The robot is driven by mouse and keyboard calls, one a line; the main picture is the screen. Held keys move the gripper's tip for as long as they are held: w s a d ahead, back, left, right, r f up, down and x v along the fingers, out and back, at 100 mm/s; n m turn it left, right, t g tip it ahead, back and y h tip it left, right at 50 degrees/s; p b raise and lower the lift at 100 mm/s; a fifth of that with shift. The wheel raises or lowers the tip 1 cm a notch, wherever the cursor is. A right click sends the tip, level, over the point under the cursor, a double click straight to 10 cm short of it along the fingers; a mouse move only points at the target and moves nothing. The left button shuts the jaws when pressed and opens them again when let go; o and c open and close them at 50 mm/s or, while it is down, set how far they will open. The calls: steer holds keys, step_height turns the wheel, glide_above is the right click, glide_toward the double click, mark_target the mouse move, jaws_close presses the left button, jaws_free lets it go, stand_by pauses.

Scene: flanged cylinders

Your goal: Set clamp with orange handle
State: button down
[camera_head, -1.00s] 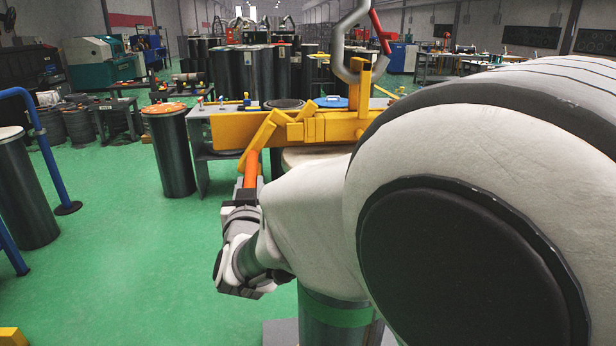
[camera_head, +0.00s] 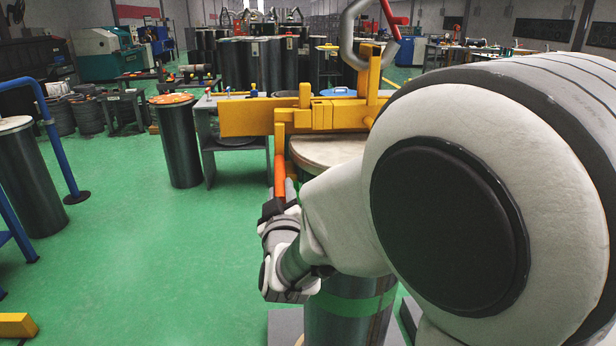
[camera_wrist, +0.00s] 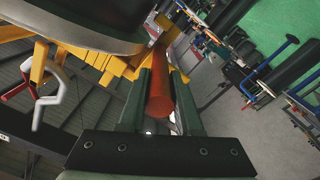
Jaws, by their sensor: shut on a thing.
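The yellow clamp (camera_head: 345,112) has a long horizontal bar and hangs at a grey hook; it stands over a cylinder with a pale round top (camera_head: 325,152). Its orange handle (camera_head: 280,172) points down from the yellow lever (camera_head: 281,128), close to upright. My gripper (camera_head: 277,203) is at the lower end of the handle. In the wrist view, the orange handle (camera_wrist: 160,95) lies between the two dark fingers of my gripper (camera_wrist: 160,105), which is shut on it. Part of the cylinder and clamp is hidden behind my arm.
A grey hook with a red latch (camera_head: 356,35) is above the clamp. A dark cylinder with an orange top (camera_head: 178,142) stands to the left near a grey table (camera_head: 208,150). Blue railing (camera_head: 60,150) is at far left. Green floor (camera_head: 150,260) is clear between.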

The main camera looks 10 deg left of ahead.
steer(key=shift+w+d+f+n, duration=0.1)
steer(key=shift+d+f+n, duration=0.05)
steer(key=shift+d+n, duration=0.15)
steer(key=c, duration=0.6)
jaws_free()
steer(key=b+v, duration=0.9)
steer(key=v, duration=0.8)
steer(key=shift+d+b, duration=0.15)
steer(key=shift+b, duration=0.25)
